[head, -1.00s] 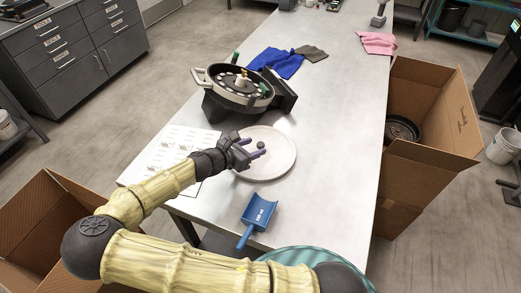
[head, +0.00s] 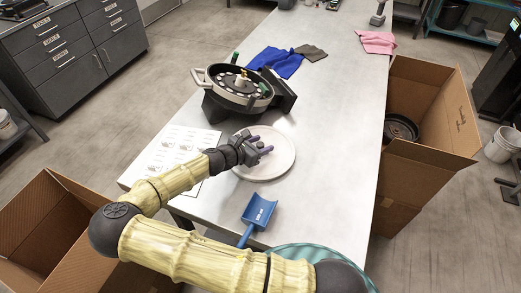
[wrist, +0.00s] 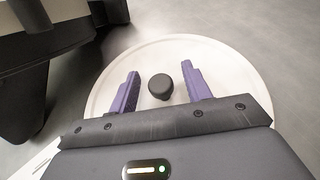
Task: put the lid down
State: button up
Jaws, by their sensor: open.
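The lid (head: 283,162) is a pale round disc with a dark knob. It lies flat on the metal table in front of the seed meter, with no clear gap under it. In the wrist view the lid (wrist: 225,85) fills the middle, and its dark knob (wrist: 160,86) sits between my purple fingers. My gripper (head: 262,144) is open over the lid's left part; in the wrist view my gripper (wrist: 160,72) has a gap on both sides of the knob. The seed meter (head: 240,90) stands open behind the lid, its inner disc showing.
A printed sheet (head: 172,150) lies left of the lid. A blue scoop (head: 258,212) lies in front of it, near the table's edge. Blue (head: 275,62) and pink (head: 377,42) cloths lie farther back. The table (head: 335,130) right of the lid is clear. Cardboard boxes stand on both sides.

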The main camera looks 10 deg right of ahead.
grip_shut()
jog(key=shift+r, duration=0.1)
dwell(0.3)
jog(key=shift+r, duration=0.45)
jog(key=s, duration=0.2)
jog(key=s+a+b, duration=0.1)
jog(key=s, duration=0.1)
notch_tip(320, 180, up, 14)
dwell(0.3)
